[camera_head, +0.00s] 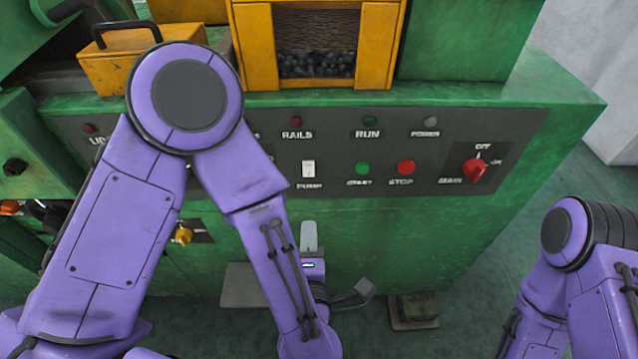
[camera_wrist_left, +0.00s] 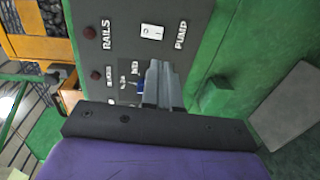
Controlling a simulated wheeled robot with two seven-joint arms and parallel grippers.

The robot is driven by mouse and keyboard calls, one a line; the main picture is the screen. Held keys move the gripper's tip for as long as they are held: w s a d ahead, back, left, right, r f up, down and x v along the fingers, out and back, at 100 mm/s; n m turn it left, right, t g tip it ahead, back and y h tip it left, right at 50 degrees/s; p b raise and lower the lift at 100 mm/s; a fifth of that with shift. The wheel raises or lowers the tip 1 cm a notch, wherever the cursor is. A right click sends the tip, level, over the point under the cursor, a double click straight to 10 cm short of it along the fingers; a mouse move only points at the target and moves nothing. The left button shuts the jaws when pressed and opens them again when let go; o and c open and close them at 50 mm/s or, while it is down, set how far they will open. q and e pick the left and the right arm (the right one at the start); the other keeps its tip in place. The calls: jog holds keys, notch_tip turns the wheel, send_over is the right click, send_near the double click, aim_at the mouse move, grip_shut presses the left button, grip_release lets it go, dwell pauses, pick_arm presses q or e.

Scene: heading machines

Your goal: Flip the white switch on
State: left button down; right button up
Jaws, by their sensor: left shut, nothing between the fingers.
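The white switch (camera_head: 308,169) is a small upright rocker on the dark control panel, above the label PUMP. My left gripper (camera_head: 310,238) is below the switch in the head view, in front of the green machine face. In the left wrist view its fingers (camera_wrist_left: 160,76) are together and empty, apart from the switch. My right arm shows at the lower right of the head view, but its gripper is out of the picture.
The panel (camera_head: 400,145) carries a green START button (camera_head: 362,168), a red STOP button (camera_head: 406,167) and a red MAIN knob (camera_head: 475,170). My left arm covers the panel's left part. A small blue part (camera_wrist_left: 139,86) shows beside the fingers in the wrist view.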

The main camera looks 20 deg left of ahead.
pick_arm(q)
jog(key=shift+a, duration=0.1)
pick_arm(e)
jog(key=shift+a, duration=0.1)
jog(key=shift+r, duration=0.1)
pick_arm(q)
jog(key=p, duration=0.5)
send_near(310, 176)
jog(key=x, duration=0.5)
jog(key=shift+w+a+r, duration=0.2)
jog(key=shift+w, duration=0.05)
jog(key=shift+w+a+f, duration=0.2)
jog(key=shift+w, duration=0.45)
pick_arm(e)
notch_tip(310, 176, up, 5)
jog(key=shift+f, duration=0.1)
pick_arm(q)
jog(key=shift+d, duration=0.1)
